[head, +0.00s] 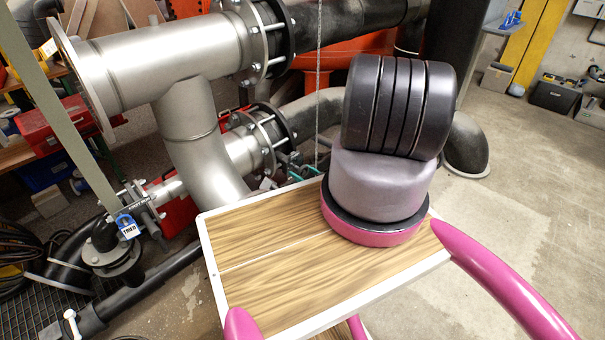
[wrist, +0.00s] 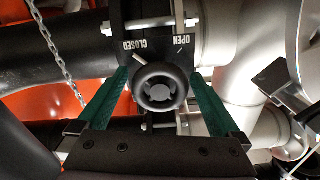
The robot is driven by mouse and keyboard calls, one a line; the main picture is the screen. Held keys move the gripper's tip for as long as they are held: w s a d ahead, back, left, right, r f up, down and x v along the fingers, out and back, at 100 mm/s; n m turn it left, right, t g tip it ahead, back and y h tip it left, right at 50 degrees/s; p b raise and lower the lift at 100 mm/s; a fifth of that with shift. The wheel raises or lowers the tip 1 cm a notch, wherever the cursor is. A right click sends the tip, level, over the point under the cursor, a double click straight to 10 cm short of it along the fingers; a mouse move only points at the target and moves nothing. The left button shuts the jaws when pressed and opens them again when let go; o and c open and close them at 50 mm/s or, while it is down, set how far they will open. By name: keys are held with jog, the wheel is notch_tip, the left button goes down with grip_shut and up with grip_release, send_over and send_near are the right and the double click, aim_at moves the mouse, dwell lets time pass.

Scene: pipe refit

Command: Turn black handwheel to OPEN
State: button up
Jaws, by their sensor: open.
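The black handwheel (wrist: 160,88) is in the middle of the wrist view, below a black plate (wrist: 158,46) marked CLOSED on the left and OPEN on the right. A thin white pointer lies at the wheel's upper left, on the CLOSED side. My gripper (wrist: 160,76) is open, with one green finger on each side of the wheel. I see a dark gap at the right finger; I cannot tell whether the left one touches. In the head view, bits of green finger (head: 303,172) show beside my arm; I cannot make out the handwheel there.
Large grey pipes (head: 165,70) with bolted flanges fill the upper left. A chain (head: 318,80) hangs by the pipes, and also in the wrist view (wrist: 58,50). A wooden-topped tray (head: 290,265) is in front.

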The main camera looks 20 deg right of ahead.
jog(key=c, duration=1.2)
jog(key=shift+c, duration=0.2)
